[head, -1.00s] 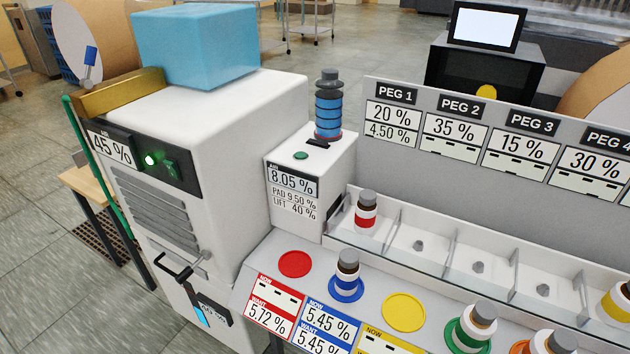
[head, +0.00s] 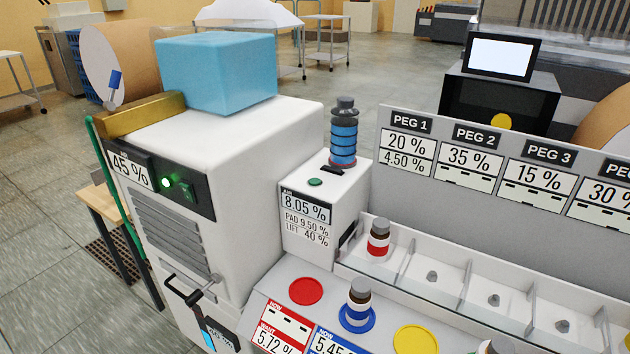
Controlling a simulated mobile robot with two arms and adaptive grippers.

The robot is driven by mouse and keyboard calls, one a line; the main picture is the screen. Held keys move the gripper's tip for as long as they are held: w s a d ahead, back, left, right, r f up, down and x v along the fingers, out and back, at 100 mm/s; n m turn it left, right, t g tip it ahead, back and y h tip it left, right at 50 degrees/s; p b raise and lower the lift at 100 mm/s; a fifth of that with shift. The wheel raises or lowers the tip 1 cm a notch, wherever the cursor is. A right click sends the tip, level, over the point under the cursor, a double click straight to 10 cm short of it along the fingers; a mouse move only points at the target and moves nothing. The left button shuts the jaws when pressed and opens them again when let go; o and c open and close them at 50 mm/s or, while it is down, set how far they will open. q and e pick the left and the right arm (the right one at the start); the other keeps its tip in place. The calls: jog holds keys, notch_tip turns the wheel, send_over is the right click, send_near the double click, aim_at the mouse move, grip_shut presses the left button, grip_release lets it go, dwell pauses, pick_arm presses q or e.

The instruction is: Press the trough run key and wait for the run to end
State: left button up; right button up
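A small white unit (head: 318,222) stands between the big white cabinet and the trough. A round green key (head: 315,181) and a black slot (head: 332,170) are on its top. Its label reads 8.05 %, PAD 9.50 %, LIFT 40 %. No key is legibly marked as trough run. Neither of my grippers is in view.
The white cabinet (head: 245,150) has a lit green lamp (head: 165,182), a green switch (head: 187,190) and a 45 % label. A blue block (head: 215,72) lies on top. In front are a red disc (head: 306,291), a blue-banded bottle (head: 359,293) and a yellow disc (head: 415,340).

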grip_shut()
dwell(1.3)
